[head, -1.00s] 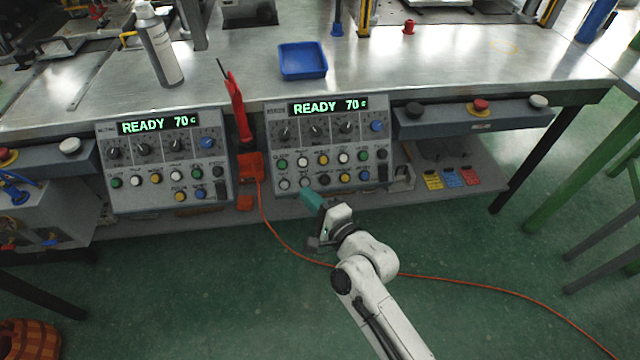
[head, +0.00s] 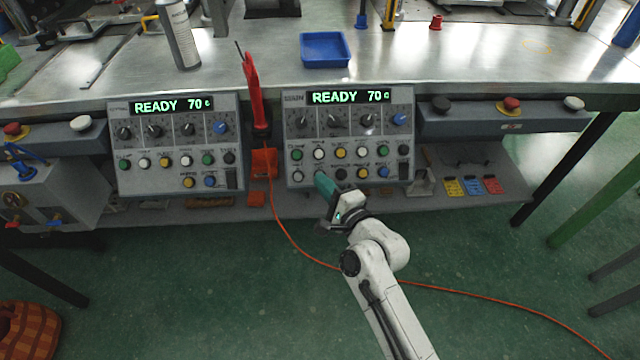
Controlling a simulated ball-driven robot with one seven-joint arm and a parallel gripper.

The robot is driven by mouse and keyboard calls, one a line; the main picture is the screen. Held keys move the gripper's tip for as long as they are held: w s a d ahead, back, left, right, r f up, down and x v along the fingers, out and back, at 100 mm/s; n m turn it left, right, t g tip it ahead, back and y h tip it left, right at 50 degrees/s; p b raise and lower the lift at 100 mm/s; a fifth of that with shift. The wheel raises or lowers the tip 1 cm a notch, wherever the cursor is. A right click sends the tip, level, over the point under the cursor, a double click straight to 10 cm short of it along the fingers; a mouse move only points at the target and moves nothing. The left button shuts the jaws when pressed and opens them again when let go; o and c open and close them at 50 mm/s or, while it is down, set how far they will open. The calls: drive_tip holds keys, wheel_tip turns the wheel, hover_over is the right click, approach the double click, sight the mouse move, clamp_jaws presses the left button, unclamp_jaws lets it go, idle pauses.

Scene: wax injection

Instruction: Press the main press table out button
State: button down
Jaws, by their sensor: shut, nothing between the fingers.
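Two grey control panels hang at the bench front, each with a lit READY 70 display. My gripper (head: 322,181) is at the lower row of buttons on the right panel (head: 348,134). Its teal fingers are shut and empty, and they hide one button there. I cannot tell whether the tip touches the panel. The left panel (head: 172,146) has similar coloured buttons. The button labels are too small to read, so I cannot tell which is table out.
A red-handled tool (head: 252,95) stands between the panels, with an orange cable (head: 290,240) running across the floor. A blue tray (head: 325,64) and a spray can (head: 180,36) sit on the bench. A side box (head: 505,117) carries red, black and white buttons.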

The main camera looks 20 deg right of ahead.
drive_tip(key=shift+w+d+f+b, duration=0.25)
drive_tip(key=shift+w+f+b, duration=0.35)
drive_tip(key=shift+w+b, duration=0.15)
drive_tip(key=shift+w+d+f+b, duration=0.2)
drive_tip(key=shift+w+f+b, duration=0.4)
drive_tip(key=shift+b, duration=0.1)
drive_tip(key=shift+w, duration=0.1)
idle(1.0)
drive_tip(key=shift+w+d+f+b, duration=0.1)
drive_tip(key=shift+w+f+b, duration=0.1)
drive_tip(key=shift+b, duration=0.1)
